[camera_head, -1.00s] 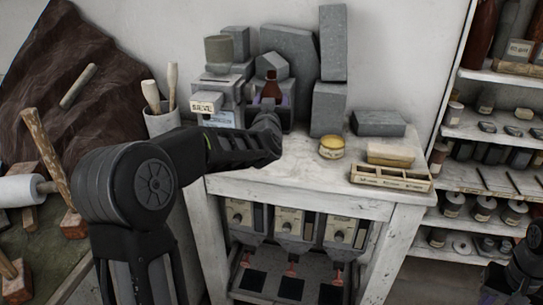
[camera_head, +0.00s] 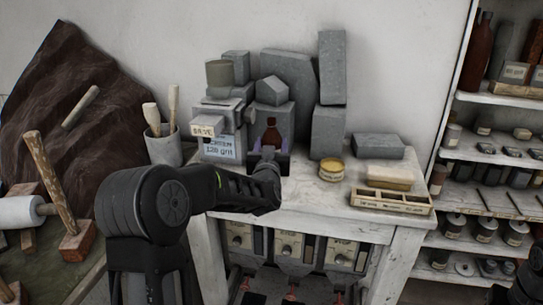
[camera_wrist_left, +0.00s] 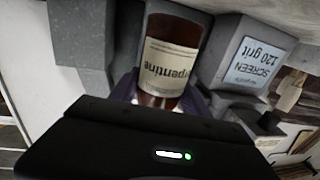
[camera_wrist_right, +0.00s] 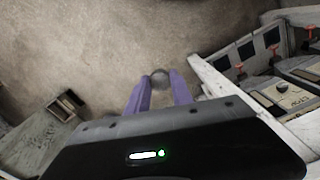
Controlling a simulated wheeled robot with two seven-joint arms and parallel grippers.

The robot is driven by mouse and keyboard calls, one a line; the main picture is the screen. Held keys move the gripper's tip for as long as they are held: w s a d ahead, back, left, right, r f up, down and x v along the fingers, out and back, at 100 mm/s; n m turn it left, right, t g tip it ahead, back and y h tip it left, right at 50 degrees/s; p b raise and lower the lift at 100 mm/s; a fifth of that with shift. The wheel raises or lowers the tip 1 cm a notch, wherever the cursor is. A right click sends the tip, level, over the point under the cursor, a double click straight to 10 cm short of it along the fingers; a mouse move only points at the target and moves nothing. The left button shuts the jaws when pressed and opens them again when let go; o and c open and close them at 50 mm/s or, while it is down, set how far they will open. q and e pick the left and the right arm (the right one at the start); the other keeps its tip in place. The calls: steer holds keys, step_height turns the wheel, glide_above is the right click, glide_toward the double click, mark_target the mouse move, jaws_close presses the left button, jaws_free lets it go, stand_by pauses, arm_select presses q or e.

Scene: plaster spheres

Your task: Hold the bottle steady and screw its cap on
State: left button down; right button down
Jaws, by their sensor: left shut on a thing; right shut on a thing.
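A brown bottle (camera_head: 271,136) stands upright, neck up, in front of the grey blocks. The right gripper's fingers are outside the head view. The bottle's mouth is too small to make out.
A white bench (camera_head: 300,200) carries a sieve machine (camera_head: 220,130), grey blocks (camera_head: 329,130), a yellow tin (camera_head: 331,170) and a compartment tray (camera_head: 391,202). Shelves with jars (camera_head: 484,228) stand right. The bench front centre is clear.

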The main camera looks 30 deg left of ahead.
arm_select(q)
step_height(320, 180, down, 3)
steer(key=shift+f, duration=0.1)
arm_select(e)
steer(key=shift+r, duration=0.3)
arm_select(q)
steer(key=shift+f, duration=0.1)
steer(key=shift+f, duration=0.15)
arm_select(e)
steer(key=shift+f, duration=0.25)
arm_select(q)
steer(key=c, duration=0.5)
jaws_free()
arm_select(e)
steer(key=shift+r, duration=0.15)
